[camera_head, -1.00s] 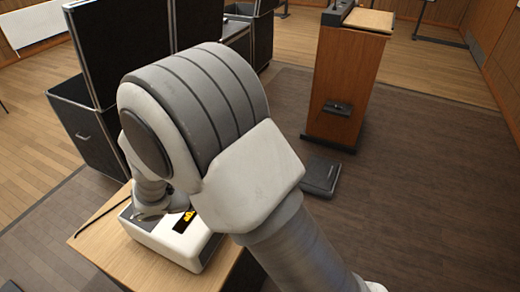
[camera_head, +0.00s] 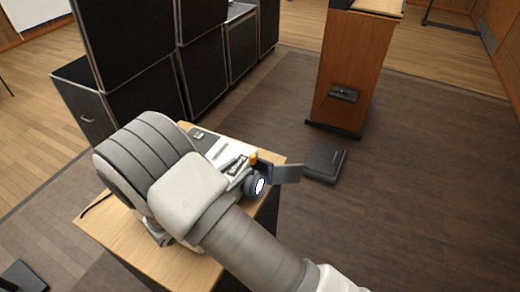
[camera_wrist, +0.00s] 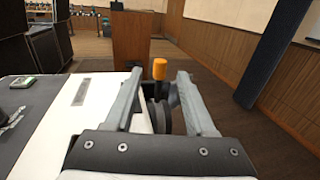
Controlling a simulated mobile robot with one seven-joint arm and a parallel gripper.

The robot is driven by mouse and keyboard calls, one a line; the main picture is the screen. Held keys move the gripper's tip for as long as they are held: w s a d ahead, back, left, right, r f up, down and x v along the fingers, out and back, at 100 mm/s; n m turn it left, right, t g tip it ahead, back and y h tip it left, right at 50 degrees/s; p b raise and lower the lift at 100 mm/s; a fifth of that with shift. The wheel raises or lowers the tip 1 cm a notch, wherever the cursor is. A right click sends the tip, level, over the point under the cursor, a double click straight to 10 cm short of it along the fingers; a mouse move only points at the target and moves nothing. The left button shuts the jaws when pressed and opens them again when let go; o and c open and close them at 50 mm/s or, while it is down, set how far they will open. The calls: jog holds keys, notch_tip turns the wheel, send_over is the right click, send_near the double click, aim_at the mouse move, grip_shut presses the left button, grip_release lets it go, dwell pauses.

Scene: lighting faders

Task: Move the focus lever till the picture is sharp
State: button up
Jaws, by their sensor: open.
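An orange-tipped lever (camera_wrist: 159,69) stands upright between the two fingers of my gripper (camera_wrist: 159,77) in the wrist view. The gripper is open, with a finger on either side and gaps beside the lever's tip. The orange tip (camera_head: 252,157) also shows in the head view, at the far right of the white device (camera_head: 222,150). A round dark part with a bright patterned face (camera_head: 259,186), perhaps the lens, faces right. My arm covers much of the device and most of the gripper in the head view. I cannot tell how sharp the picture is.
The device stands on a wooden table (camera_head: 110,228). Large black cases (camera_head: 130,60) stand behind it. A wooden lectern (camera_head: 345,75) is at the back right, with a dark flat box (camera_head: 325,161) on the floor. A dark flap (camera_head: 287,173) juts from the device's right end.

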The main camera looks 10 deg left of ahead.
aim_at(255, 155)
jog(key=x, duration=0.9)
jog(key=shift+w+d+p, duration=0.15)
jog(key=shift+d+p, duration=0.05)
jog(key=shift+p, duration=0.15)
grip_shut()
dwell(0.9)
